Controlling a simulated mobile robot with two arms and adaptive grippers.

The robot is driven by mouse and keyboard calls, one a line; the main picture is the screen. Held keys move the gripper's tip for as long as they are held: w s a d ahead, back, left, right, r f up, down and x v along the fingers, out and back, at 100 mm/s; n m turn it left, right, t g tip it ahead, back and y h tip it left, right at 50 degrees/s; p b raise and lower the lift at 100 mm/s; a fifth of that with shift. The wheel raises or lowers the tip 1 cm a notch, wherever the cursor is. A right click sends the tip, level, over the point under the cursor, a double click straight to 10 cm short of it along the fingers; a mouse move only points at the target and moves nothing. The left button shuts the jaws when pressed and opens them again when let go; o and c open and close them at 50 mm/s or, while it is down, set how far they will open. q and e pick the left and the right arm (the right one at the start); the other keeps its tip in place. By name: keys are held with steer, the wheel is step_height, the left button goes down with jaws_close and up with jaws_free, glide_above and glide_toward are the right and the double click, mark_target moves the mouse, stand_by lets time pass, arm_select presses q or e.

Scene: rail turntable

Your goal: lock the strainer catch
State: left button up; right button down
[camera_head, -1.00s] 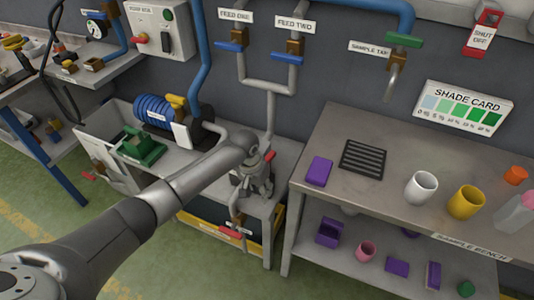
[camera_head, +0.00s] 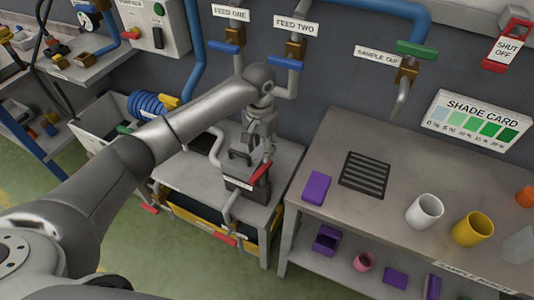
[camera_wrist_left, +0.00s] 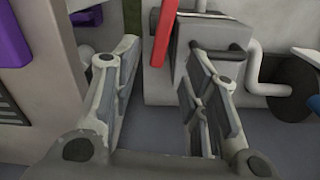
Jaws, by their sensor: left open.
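The strainer is a dark grey box-like body (camera_head: 246,187) at the front of the low pump bench, below my left gripper in the head view. A red lever (camera_head: 262,171), which looks like its catch, slants up to the right from it. In the left wrist view the red lever (camera_wrist_left: 163,32) stands near upright beside the grey body (camera_wrist_left: 205,45) with its black bar handle. My left gripper (camera_head: 250,150) is open, above the strainer. In the left wrist view its fingers (camera_wrist_left: 165,75) are apart with nothing between them, and the lever lies beyond the gap. My right gripper is out of view.
A grey pipe (camera_head: 215,145) curves beside the strainer. Feed pipes with blue valve handles (camera_head: 287,63) rise behind. The sample bench (camera_head: 330,150) stands close on the right, with a purple block (camera_head: 316,187) near its left edge. A red-handled drain tap (camera_head: 225,239) hangs below.

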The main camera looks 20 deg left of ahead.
arm_select(q)
glide_above(262, 169)
step_height(262, 169, down, 6)
steer(key=shift+s+r+p, duration=0.15)
steer(key=shift+p, duration=0.3)
steer(key=f, duration=0.3)
steer(key=shift+w+f, duration=0.25)
steer(key=shift+f, duration=0.5)
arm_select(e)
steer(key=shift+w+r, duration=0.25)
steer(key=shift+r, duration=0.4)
arm_select(q)
jaws_close()
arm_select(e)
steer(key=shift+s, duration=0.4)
